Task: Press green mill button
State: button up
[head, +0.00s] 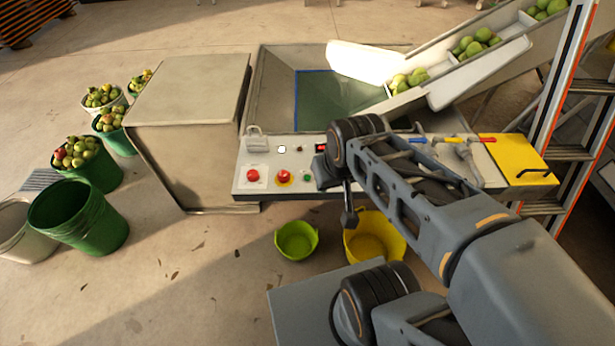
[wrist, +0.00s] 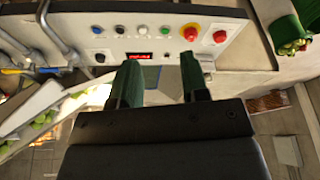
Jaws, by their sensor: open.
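The green mill button (head: 307,175) is a small round button on the sloped white control panel (head: 268,187). It is right of a red button with a yellow collar (head: 284,176). My gripper (head: 349,218) hangs near the panel's front edge, right of the green button in the head view. In the wrist view my gripper (wrist: 160,72) has its two fingers apart with nothing between them, clear of the button.
A plain red button (head: 252,175) is at the panel's left. A red display (head: 321,148) is on its upper row. Pipes and coloured valve handles (head: 452,140) stand to the right. Green (head: 296,240) and yellow (head: 375,238) tubs are on the floor below. A conveyor with fruit (head: 475,45) rises behind.

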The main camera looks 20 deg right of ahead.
grip_shut()
dwell(1.3)
